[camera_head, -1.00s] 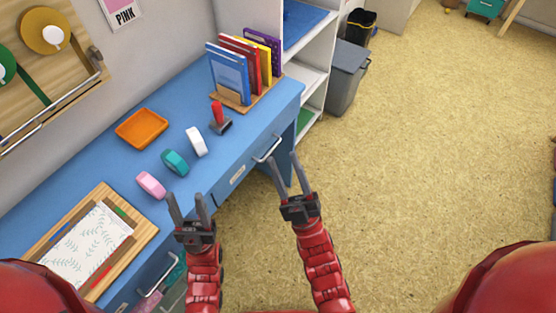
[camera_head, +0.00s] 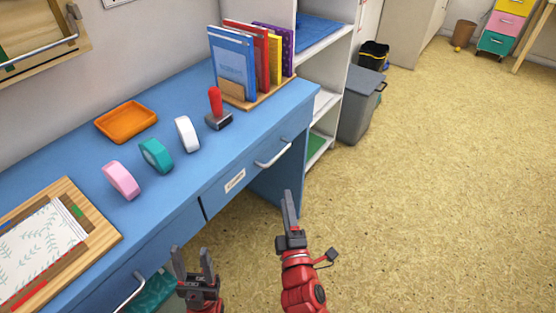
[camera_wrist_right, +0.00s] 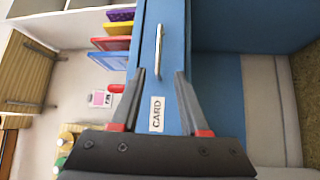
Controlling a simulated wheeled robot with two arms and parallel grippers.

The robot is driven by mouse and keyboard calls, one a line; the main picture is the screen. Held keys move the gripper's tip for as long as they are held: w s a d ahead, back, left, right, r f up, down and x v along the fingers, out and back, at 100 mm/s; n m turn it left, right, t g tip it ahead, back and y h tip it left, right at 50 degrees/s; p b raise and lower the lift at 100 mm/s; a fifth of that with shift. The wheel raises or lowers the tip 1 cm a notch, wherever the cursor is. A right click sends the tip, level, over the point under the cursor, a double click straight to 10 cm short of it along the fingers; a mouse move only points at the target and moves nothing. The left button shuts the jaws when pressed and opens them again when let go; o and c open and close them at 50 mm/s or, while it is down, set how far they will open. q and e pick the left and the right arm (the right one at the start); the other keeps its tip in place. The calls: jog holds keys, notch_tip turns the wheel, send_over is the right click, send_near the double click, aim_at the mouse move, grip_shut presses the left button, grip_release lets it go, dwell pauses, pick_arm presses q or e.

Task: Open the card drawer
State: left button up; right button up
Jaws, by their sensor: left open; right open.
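The card drawer (camera_head: 257,166) is the blue drawer front on the right of the desk, with a silver bar handle (camera_head: 273,155) and a white label (camera_head: 235,181). It looks shut. In the right wrist view the label reads CARD (camera_wrist_right: 157,114), and the handle (camera_wrist_right: 158,52) lies ahead, beyond the fingertips. My right gripper (camera_head: 289,193) is open and empty, in front of the drawer and apart from the handle; its fingers (camera_wrist_right: 158,73) frame the drawer front in the wrist view. My left gripper (camera_head: 192,252) is open and empty, low in front of the desk.
On the blue desk are tape rolls (camera_head: 155,155), an orange tray (camera_head: 126,121), a red-handled stamp (camera_head: 217,112), a book rack (camera_head: 256,97) and a wooden board with paper (camera_head: 97,233). A white shelf (camera_head: 330,99) and grey bin (camera_head: 357,108) stand right.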

aim_at(278, 154)
jog(key=w, duration=0.5)
jog(key=w+a+r, duration=0.1)
jog(key=w, duration=0.4)
jog(key=w+a+r, duration=0.1)
jog(key=w, duration=0.4)
jog(key=shift+a, duration=0.15)
grip_shut()
dwell(0.8)
